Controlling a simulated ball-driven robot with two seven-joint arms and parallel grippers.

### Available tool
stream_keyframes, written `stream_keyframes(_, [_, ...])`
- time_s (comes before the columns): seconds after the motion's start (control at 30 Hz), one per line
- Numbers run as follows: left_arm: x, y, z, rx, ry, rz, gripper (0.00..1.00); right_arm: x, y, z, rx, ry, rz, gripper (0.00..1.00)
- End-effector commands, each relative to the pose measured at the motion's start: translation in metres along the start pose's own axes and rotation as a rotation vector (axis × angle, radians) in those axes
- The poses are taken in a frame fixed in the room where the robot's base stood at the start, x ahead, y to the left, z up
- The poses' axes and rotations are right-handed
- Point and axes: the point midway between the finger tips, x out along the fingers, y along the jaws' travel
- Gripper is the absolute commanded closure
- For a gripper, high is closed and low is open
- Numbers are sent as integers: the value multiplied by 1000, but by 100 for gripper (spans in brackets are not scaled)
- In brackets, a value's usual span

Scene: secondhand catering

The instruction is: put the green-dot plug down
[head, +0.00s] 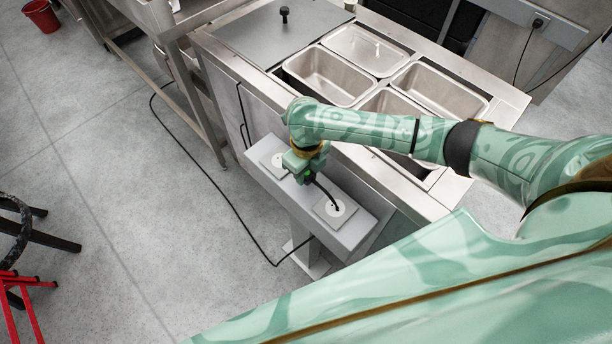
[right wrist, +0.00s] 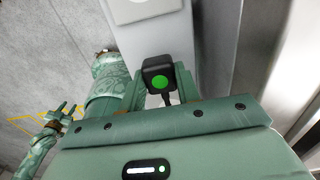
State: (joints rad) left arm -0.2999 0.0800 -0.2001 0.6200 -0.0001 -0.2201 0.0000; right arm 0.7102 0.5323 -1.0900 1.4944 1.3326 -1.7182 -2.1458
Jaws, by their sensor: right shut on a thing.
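The green-dot plug (right wrist: 160,82) is a black block with a round green dot, held between the two fingers of my right gripper (right wrist: 159,90). In the head view my right gripper (head: 306,172) is over the grey ledge, between its two white round-centred plates, and the plug's green dot (head: 308,175) just shows. A black cord (head: 325,190) curves from the plug down to the near plate (head: 335,208). Whether the plug touches the ledge cannot be told. A green patterned arm with a gripper (right wrist: 58,116), probably my left, shows small in the right wrist view; its jaws are unclear.
The grey ledge (head: 345,235) stands on a post beside a steel counter with several metal pans (head: 328,75). The far plate (head: 271,161) is partly hidden by my gripper. A black cable (head: 222,195) runs along the floor. A red-legged stool (head: 25,285) stands far left.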

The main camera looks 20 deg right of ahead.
Motion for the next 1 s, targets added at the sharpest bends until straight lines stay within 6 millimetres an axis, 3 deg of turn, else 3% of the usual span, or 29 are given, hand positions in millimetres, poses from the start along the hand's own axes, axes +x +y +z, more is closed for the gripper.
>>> stream_keyframes(0.03, [8,1,2,0,-4,2,64,15,1,-1,0,5,1,100])
stream_keyframes(0.1, [10,1,3,0,-6,2,64,21,1,-1,0,3,1,100])
stream_keyframes(0.77, [13,2,4,0,-8,3,64,32,0,-1,0,1,-1,100])
stream_keyframes(0.8, [13,2,4,0,-8,3,64,32,0,-1,0,1,-1,62])
stream_keyframes(0.87, [13,2,4,0,-8,3,64,31,0,-1,0,1,-1,46])
stream_keyframes(1.0, [13,2,4,0,-7,3,64,31,1,-1,0,1,-1,46])
